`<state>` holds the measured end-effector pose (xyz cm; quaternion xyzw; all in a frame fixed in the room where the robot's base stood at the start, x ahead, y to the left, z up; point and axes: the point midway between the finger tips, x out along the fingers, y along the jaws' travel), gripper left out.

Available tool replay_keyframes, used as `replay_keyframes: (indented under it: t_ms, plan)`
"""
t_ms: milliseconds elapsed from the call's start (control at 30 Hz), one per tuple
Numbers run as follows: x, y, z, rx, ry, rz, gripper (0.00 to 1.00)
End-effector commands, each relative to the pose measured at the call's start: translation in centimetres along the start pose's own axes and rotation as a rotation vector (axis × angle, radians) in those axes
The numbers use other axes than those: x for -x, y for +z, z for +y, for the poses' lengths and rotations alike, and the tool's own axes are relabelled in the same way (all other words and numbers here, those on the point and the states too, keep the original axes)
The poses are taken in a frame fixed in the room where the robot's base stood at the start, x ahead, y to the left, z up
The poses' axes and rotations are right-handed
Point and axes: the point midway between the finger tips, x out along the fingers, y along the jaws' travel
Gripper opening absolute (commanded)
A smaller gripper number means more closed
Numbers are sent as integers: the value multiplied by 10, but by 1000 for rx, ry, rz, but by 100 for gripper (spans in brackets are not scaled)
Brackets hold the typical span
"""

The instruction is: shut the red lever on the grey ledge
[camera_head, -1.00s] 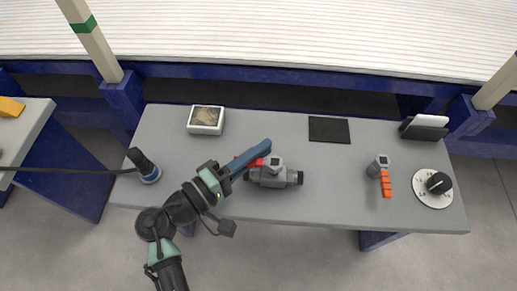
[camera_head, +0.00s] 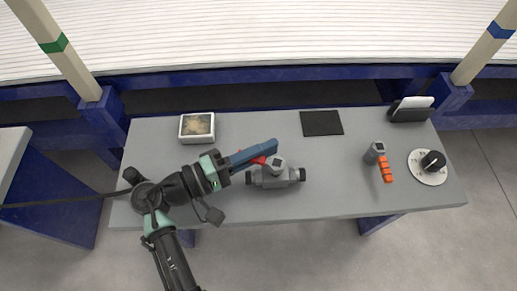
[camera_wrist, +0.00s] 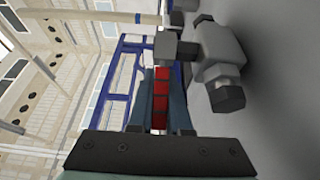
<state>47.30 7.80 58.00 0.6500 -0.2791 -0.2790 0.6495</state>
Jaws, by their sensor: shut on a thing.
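The red lever (camera_head: 260,160) sits on a grey valve (camera_head: 283,176) that lies on the grey ledge (camera_head: 340,190). It points left from the valve's top in the head view. My gripper (camera_head: 268,151) reaches in from the left, with its blue fingers along the lever. In the wrist view the red lever (camera_wrist: 160,98) lies between the two fingers of my gripper (camera_wrist: 162,92), which is shut on it. The valve body (camera_wrist: 218,55) stands just beyond, to the right. The fingers partly hide the lever in the head view.
A white framed box (camera_head: 197,127) and a black mat (camera_head: 321,122) lie at the back. A grey and orange tool (camera_head: 385,170), a dial (camera_head: 430,167) and a dark holder (camera_head: 409,110) are at the right. The ledge between valve and tool is clear.

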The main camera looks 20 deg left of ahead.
Motion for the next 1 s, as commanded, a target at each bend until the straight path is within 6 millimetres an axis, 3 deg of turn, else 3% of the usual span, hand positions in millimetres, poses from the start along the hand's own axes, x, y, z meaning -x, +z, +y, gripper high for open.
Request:
replay_keyframes:
  t_ms: [367, 400, 567, 1000]
  plan:
    - [0, -1, 0, 0, -1, -24, 0]
    - [0, -1, 0, 0, -1, -24, 18]
    - [0, 0, 0, 0, -1, -24, 46]
    - [0, 0, 0, 0, 0, -24, 46]
